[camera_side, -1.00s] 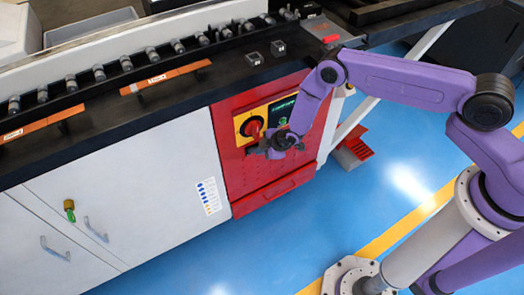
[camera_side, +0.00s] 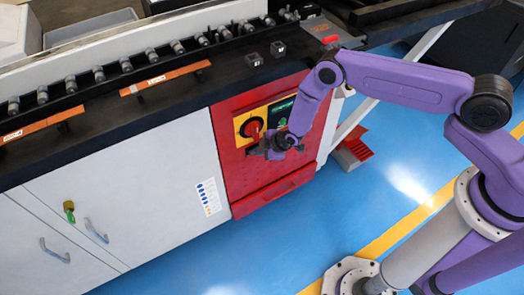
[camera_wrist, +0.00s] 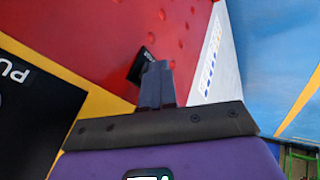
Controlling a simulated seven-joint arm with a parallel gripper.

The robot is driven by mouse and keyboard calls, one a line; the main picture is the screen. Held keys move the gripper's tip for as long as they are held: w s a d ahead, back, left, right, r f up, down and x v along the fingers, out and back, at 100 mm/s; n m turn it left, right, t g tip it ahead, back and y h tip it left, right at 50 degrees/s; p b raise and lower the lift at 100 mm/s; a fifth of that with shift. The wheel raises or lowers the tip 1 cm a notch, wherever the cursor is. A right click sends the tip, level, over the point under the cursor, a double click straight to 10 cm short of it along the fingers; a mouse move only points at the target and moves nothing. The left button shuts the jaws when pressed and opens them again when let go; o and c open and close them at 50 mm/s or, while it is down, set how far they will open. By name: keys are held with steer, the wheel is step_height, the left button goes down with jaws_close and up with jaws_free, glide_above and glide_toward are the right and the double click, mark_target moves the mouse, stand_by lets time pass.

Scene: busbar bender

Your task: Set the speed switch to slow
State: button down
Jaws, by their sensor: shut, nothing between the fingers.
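My gripper (camera_side: 270,150) is in front of the red panel (camera_side: 262,182) of the machine, just below the yellow plate with a red rotary knob (camera_side: 253,127). In the wrist view my gripper (camera_wrist: 157,72) has its fingers together, with nothing between them. A small black part (camera_wrist: 138,66) shows on the red surface right by the fingertips; it may be the speed switch, but its setting cannot be read. Whether the fingers touch it cannot be told. In the side view my gripper hides that part of the panel.
In the wrist view a black plate lettered "PU" (camera_wrist: 35,110) lies close at left, beside a yellow area. White cabinet doors (camera_side: 125,195) are left of the red panel.

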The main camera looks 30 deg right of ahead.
steer(key=shift+w+a+r, duration=0.4)
steer(key=shift+w+a, duration=0.1)
steer(key=shift+s+a, duration=0.1)
steer(key=s+d+r, duration=0.2)
steer(key=s+r, duration=0.5)
steer(key=s, duration=0.3)
steer(key=shift+d, duration=0.4)
steer(key=shift+r, duration=0.1)
